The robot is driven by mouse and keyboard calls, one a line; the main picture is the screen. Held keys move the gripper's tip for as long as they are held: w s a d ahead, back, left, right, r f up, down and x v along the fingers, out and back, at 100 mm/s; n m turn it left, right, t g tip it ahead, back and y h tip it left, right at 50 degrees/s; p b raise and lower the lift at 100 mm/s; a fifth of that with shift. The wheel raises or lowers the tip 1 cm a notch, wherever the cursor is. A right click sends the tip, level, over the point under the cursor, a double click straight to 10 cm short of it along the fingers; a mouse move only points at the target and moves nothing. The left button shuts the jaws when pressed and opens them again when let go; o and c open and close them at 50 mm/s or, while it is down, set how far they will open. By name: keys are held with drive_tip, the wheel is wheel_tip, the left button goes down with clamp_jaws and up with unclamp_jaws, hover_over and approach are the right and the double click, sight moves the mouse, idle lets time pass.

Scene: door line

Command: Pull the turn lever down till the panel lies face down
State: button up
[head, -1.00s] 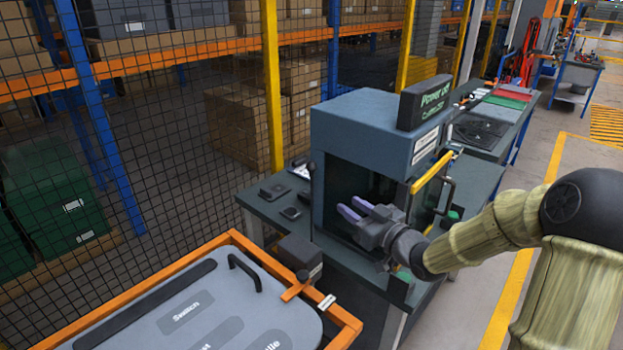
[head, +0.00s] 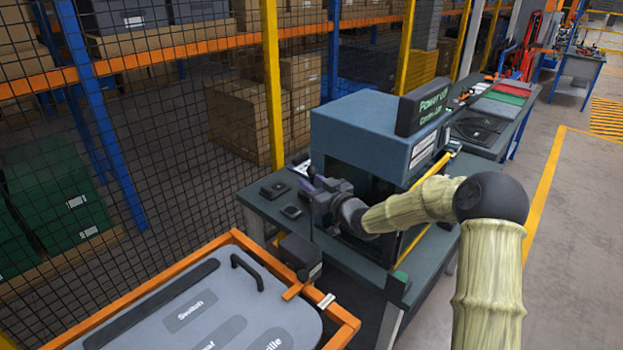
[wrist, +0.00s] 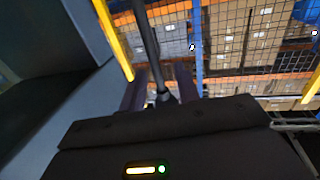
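The turn lever is a dark rod (wrist: 150,45) that stands between my gripper's two fingers in the wrist view. Gaps show on both sides of it. My gripper (wrist: 161,88) is open around the lever. In the head view my gripper (head: 313,185) is at the front left corner of the blue-grey machine and hides most of the lever. The grey panel (head: 150,325) lies flat in an orange frame (head: 190,256) at the lower left. Its labels and black handle face up.
The blue-grey machine (head: 365,125) stands on a dark bench (head: 262,208) close to my gripper. A dark box (head: 298,251) sits at the frame's corner. A mesh fence with a yellow post (head: 272,85) is behind. Open floor (head: 575,230) lies at the right.

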drive_tip(key=shift+w+a, duration=0.15)
clamp_jaws()
drive_tip(key=shift+f, duration=0.1)
